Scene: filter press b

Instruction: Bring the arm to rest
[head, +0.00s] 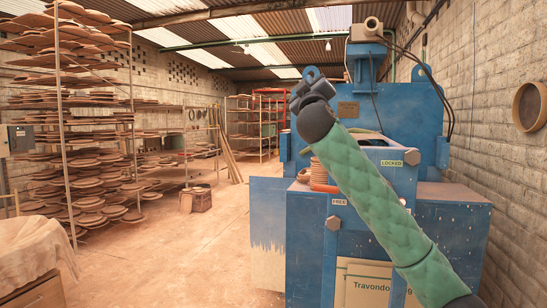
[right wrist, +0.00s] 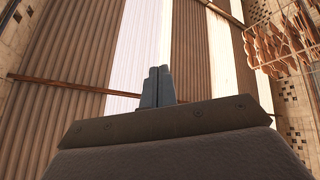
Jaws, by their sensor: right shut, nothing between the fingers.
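My right arm rises from the lower right of the head view in a green padded sleeve, in front of the blue press (head: 458,225). My right gripper (head: 299,92) is at its upper end, raised and partly hidden behind the dark wrist. In the right wrist view my right gripper (right wrist: 158,85) points up toward the roof, its two grey fingers together with nothing between them. My left gripper is in neither view.
The press has a "LOCKED" label (head: 391,163) and a "FREE" label (head: 339,202). An orange ringed part (head: 319,176) sits behind my arm. Racks of clay discs (head: 88,203) stand left. A cloth-covered table (head: 35,250) is front left.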

